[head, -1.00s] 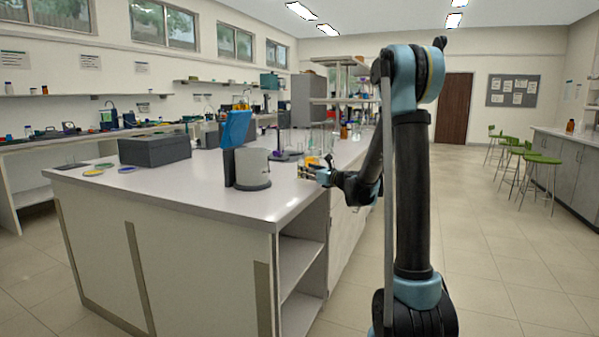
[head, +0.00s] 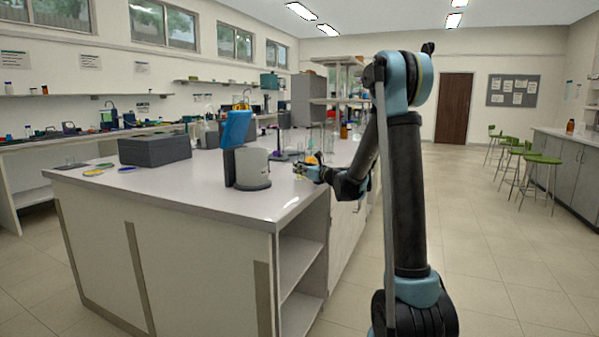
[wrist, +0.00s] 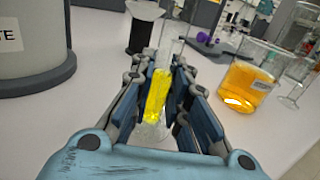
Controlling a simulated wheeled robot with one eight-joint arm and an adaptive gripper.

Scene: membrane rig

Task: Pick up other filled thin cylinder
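A thin glass cylinder (wrist: 158,95) with yellow liquid stands upright on the bench, between the two fingers of my gripper (wrist: 164,88) in the wrist view. Its clear upper part rises past the fingertips, and its base shows low between the fingers. The fingers are apart on either side of it; a small gap shows on the right side, while contact on the left cannot be told. In the head view my gripper (head: 310,172) is low over the bench's right edge, and the cylinder is too small there to make out clearly.
A beaker of orange liquid (wrist: 248,82) stands close to the right of my gripper. A large grey-white canister (wrist: 32,45) is on the left, and a dark spool-like stand (wrist: 143,28) is beyond the cylinder. A grey box (head: 155,149) lies farther left on the bench.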

